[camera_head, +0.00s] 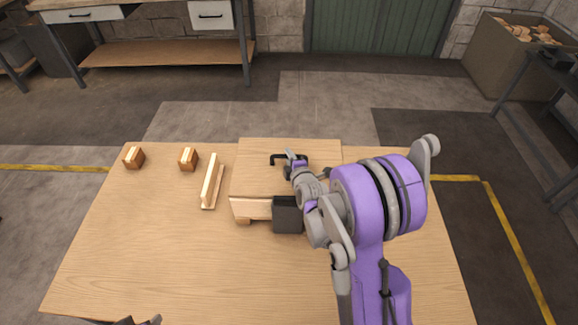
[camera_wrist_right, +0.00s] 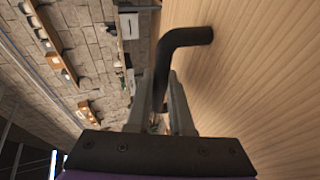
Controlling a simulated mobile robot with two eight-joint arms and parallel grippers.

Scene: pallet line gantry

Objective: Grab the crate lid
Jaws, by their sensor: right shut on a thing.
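The crate lid is a flat wooden board (camera_head: 262,176) at the middle back of the table, with a black bar handle (camera_head: 277,159) on it. The crate (camera_head: 250,208) shows its light wooden front below the lid, partly hidden by my right arm. My right gripper (camera_head: 296,158) is at the handle. In the right wrist view, the fingers (camera_wrist_right: 160,100) are shut around the dark bent handle (camera_wrist_right: 185,36), beside the lid's wood surface (camera_wrist_right: 260,70). Whether the lid is lifted off the crate, I cannot tell. Only a dark tip of my left gripper (camera_head: 135,321) shows at the bottom edge; its jaws are unclear.
Two small wooden blocks (camera_head: 134,158) (camera_head: 188,159) and an upright wooden piece on a base (camera_head: 211,182) stand left of the crate. A dark box-like part (camera_head: 287,214) is at the crate's front. The table's (camera_head: 170,260) front left is clear.

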